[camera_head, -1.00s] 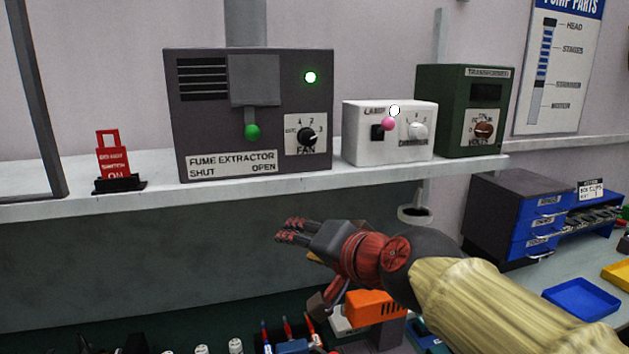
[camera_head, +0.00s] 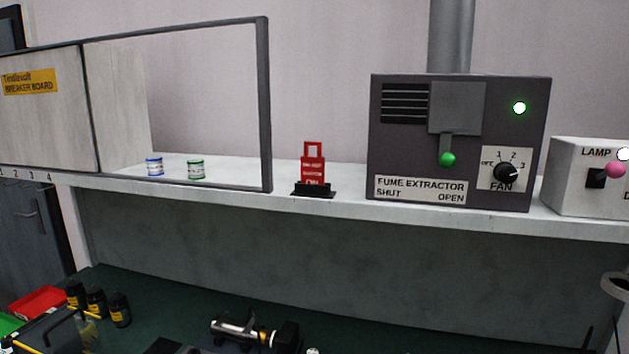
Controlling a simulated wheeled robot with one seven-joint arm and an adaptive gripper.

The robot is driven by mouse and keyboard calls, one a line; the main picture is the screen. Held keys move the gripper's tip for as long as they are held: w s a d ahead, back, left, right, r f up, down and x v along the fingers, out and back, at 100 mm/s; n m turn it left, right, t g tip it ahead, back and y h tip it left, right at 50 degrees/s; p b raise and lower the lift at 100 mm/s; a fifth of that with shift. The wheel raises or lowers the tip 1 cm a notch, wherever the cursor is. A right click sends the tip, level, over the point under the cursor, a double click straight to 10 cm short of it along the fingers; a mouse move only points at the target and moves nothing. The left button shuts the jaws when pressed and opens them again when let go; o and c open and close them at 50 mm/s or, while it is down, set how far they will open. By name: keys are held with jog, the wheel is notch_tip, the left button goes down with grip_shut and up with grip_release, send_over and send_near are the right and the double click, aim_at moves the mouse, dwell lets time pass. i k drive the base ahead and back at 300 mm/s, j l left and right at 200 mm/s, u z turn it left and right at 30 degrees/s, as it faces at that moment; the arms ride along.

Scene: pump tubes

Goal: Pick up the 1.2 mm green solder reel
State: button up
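A small reel with green edges and a white label (camera_head: 196,169) stands on the pale shelf (camera_head: 230,178), seen through the framed opening of the cabinet. A similar reel with blue edges (camera_head: 154,166) stands to its left, a short gap apart. The print on both labels is too small to read, so I cannot confirm the 1.2 mm size. My gripper is out of view now.
The cabinet's dark frame (camera_head: 266,105) stands around the reels, with a panel marked Breaker Board (camera_head: 40,110) at left. Dark bottles (camera_head: 97,301) and a red tray (camera_head: 38,302) sit below.

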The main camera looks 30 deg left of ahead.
aim_at(195, 170)
jog(key=u, duration=2)
jog(key=i+j+z, duration=0.15)
jog(key=i+j, duration=0.35)
jog(key=i, duration=0.05)
